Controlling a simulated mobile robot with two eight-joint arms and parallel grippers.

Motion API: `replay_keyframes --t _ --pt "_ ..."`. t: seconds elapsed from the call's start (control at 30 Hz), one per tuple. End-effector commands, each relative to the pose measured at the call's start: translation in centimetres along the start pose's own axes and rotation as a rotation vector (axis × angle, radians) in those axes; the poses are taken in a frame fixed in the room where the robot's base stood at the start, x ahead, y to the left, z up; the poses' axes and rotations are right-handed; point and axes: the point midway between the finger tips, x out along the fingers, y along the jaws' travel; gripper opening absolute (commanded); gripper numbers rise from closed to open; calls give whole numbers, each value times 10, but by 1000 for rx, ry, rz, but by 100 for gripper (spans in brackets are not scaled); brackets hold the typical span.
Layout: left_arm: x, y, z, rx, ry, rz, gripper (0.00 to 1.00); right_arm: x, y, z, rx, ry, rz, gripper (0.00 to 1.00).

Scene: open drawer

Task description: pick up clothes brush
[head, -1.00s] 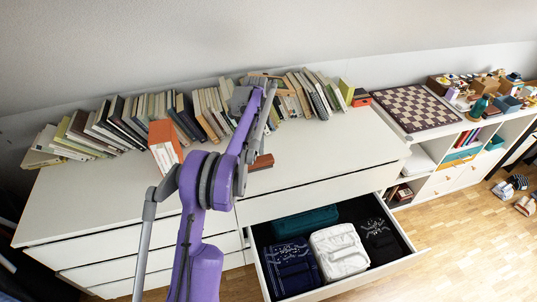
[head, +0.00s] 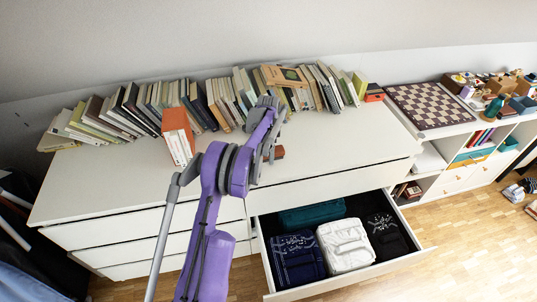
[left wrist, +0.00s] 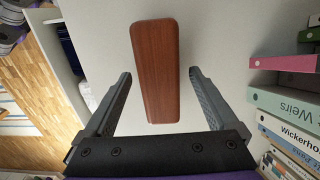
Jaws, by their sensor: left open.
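The clothes brush shows as a reddish-brown wooden block with rounded corners in the left wrist view (left wrist: 156,65). It lies on the white dresser top, and I cannot see any bristles. In the head view, a small part of the brush (head: 278,153) shows beside my arm, the rest hidden behind it. My left gripper (left wrist: 160,75) is open, with one finger on each side of the brush's near part. Gaps show between both fingers and the brush, and nothing is held. My right gripper is in neither view.
Below, an open drawer (head: 430,248) holds folded clothes. A chessboard (head: 430,105) lies on the shelf at right.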

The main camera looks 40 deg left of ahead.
Motion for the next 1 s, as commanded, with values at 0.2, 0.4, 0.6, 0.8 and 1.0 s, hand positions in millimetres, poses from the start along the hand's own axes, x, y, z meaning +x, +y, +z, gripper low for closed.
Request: replay_keyframes --t 0.2,0.4,0.6,0.8,1.0 --pt "0 0 0 0 0 0 73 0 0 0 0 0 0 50" --pt "0 0 0 0 0 0 37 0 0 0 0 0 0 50" --pt "-1 0 0 0 0 0 1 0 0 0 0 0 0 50" --pt "-1 0 0 0 0 0 0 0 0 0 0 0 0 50" --pt "-16 0 0 0 0 0 0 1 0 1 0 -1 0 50"
